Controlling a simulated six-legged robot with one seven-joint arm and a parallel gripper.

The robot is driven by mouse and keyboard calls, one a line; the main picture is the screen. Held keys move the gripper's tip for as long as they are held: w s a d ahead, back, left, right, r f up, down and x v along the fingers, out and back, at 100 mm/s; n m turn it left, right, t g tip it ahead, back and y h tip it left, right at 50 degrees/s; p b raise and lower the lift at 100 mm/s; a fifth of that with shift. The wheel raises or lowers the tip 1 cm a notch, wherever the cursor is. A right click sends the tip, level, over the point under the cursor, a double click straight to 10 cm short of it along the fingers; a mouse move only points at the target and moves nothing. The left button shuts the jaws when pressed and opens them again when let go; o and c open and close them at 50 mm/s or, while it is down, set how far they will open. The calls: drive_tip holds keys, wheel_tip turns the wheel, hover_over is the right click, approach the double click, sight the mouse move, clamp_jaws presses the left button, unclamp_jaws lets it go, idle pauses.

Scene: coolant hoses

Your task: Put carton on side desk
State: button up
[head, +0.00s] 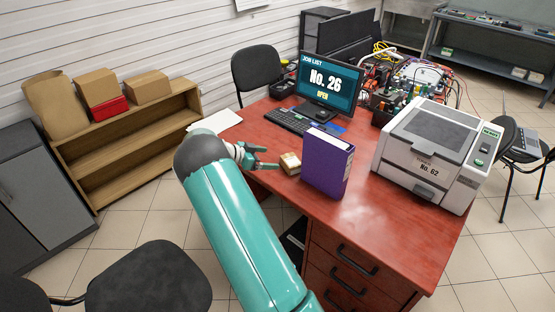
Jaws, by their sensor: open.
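A small tan and white carton (290,163) sits on the red-brown desk (400,225), close to its left edge and just left of a purple binder. My gripper (269,158) comes in from the left over the desk's left edge. Its fingers are apart and point right, toward the carton. I see nothing between the fingers. I cannot tell whether a fingertip touches the carton. Larger brown cardboard boxes (97,87) stand on top of a wooden shelf against the left wall.
The purple binder (328,160) stands upright right of the carton. A monitor (327,82), a keyboard (290,122) and a white printer (434,150) are on the desk. The desk's front part is clear. Chairs stand at the lower left (150,280) and behind the desk (257,70).

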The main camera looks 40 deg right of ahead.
drive_tip(key=shift+v, duration=0.85)
drive_tip(key=s+a+r+n+t+y, duration=0.2)
drive_tip(key=s+a+r+n+y, duration=0.3)
drive_tip(key=a+r, duration=0.4)
drive_tip(key=s+a+r+n+t+y, duration=0.2)
drive_tip(key=s+a+r+n, duration=0.2)
drive_tip(key=s+a+r, duration=0.4)
drive_tip(key=s+a+r+n+t+y, duration=0.2)
drive_tip(key=s+a+n, duration=0.4)
drive_tip(key=s+a, duration=0.3)
drive_tip(key=s+a+r+n+t+y, duration=0.3)
drive_tip(key=s+a+n, duration=0.3)
drive_tip(key=s+a, duration=0.2)
drive_tip(key=shift+s+a+r, duration=0.4)
drive_tip(key=shift+a+r, duration=0.2)
drive_tip(key=shift+a, duration=0.6)
